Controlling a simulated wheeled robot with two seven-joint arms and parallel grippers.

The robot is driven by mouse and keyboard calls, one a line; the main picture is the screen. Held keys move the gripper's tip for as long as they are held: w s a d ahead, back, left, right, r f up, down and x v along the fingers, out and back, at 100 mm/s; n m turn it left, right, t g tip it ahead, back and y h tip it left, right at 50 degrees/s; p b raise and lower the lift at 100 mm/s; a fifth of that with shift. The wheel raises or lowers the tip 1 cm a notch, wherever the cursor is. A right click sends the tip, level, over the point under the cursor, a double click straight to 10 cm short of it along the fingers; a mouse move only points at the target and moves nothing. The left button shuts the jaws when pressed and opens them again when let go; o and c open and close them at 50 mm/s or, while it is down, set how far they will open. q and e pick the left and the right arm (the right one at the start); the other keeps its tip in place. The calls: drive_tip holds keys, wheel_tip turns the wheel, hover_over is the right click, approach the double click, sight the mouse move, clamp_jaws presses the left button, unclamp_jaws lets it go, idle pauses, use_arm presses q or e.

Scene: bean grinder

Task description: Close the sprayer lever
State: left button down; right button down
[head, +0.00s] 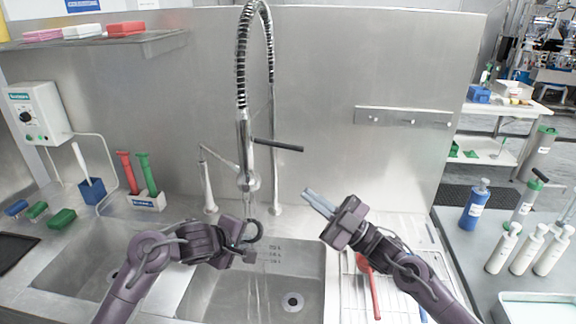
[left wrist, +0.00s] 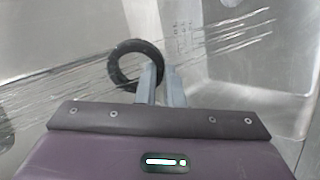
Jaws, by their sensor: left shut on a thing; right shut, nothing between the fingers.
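The sprayer (head: 247,181) hangs from a coiled spring hose above the sink, and thin streams of water run down below it. A black ring (head: 260,231), which seems to be the sprayer lever's loop, is at the tip of my left gripper (head: 248,238). In the left wrist view the ring (left wrist: 113,68) stands upright, its right edge between the close-set fingertips of my left gripper (left wrist: 161,72). My left gripper is shut on that edge. The link from ring to sprayer is unclear. My right gripper (head: 307,199) is shut and empty, right of the sprayer and pointing up-left.
The sink basin (head: 312,258) lies below both grippers. A black bar (head: 278,145) sticks out right of the sprayer. A rack with a red-handled tool (head: 371,290) lies under my right arm. Several bottles stand on the right counter; brushes stand at left.

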drive_tip(key=s+n+t+h, duration=0.5)
drive_tip(key=s+n+t, duration=0.2)
drive_tip(key=n+t, duration=0.2)
drive_tip(key=w+d+x, duration=0.1)
drive_tip(key=d+x, duration=0.1)
drive_tip(key=x, duration=1)
drive_tip(key=shift+w+r+h, duration=0.3)
drive_tip(key=shift+w+r, duration=0.2)
drive_tip(key=shift+r, duration=0.05)
drive_tip(key=shift+r, duration=0.1)
drive_tip(key=shift+w+d+r, duration=0.1)
drive_tip(key=shift+d+r, duration=0.1)
drive_tip(key=shift+r, duration=0.45)
drive_tip(key=shift+w+d+r, duration=0.1)
drive_tip(key=shift+d+r, duration=0.15)
drive_tip(key=shift+r, duration=0.4)
drive_tip(key=s+a+f+v, duration=0.1)
drive_tip(key=a+v, duration=0.1)
drive_tip(key=v, duration=1.1)
drive_tip(key=shift+s, duration=0.4)
